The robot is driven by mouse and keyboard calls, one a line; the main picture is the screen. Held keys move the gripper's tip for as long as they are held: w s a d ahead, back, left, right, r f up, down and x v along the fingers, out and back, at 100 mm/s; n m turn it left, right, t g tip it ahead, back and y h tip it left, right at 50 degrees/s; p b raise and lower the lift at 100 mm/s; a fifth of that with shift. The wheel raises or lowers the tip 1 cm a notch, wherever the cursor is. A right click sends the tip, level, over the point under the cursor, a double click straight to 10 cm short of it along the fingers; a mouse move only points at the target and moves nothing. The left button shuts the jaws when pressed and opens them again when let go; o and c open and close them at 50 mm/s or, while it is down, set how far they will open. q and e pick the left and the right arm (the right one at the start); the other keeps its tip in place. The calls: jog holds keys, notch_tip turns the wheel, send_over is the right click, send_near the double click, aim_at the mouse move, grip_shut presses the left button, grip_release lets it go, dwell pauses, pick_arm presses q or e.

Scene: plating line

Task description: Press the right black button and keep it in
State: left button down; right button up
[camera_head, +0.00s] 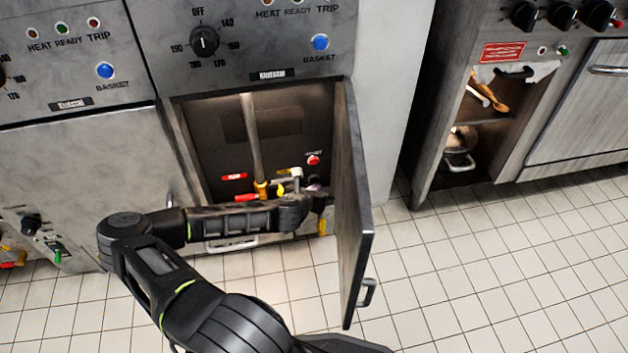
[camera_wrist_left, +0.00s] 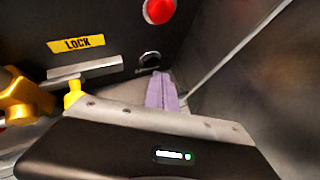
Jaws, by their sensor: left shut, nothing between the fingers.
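A round black button with a bright rim (camera_wrist_left: 150,57) shows on the dark back wall of the open cabinet in the left wrist view. My left gripper (camera_wrist_left: 163,78) is shut, with its lilac fingers together just below the button; I cannot tell whether the tips touch it. In the head view my left gripper (camera_head: 315,186) is inside the cabinet at the lower right, partly hidden by my arm. The button cannot be made out in the head view. My right gripper is not in view.
A red button (camera_head: 313,160) sits above; it also shows in the wrist view (camera_wrist_left: 159,10). A yellow LOCK label (camera_wrist_left: 76,44) is to the left. The open door (camera_head: 352,200) is close on the right.

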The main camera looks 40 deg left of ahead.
pick_arm(q)
jog(key=shift+w+a, duration=0.1)
jog(key=shift+a+r, duration=0.1)
jog(key=shift+w+a+p, duration=0.1)
jog(key=shift+w+p, duration=0.05)
jog(key=shift+p, duration=0.15)
jog(key=shift+w+a, duration=0.3)
jog(key=shift+a, duration=0.1)
dwell(1.9)
jog(key=shift+s+d, duration=0.1)
jog(key=shift+s+d+p, duration=0.4)
jog(key=shift+s+d, duration=0.05)
jog(key=shift+d, duration=0.15)
jog(key=shift+s+d, duration=0.1)
dwell(0.3)
jog(key=shift+s+d+p, duration=0.3)
jog(key=shift+s+d, duration=0.45)
jog(key=shift+d, duration=0.2)
jog(key=shift+s+d+p, duration=0.3)
jog(key=shift+s+d, duration=0.45)
jog(key=shift+d, duration=0.2)
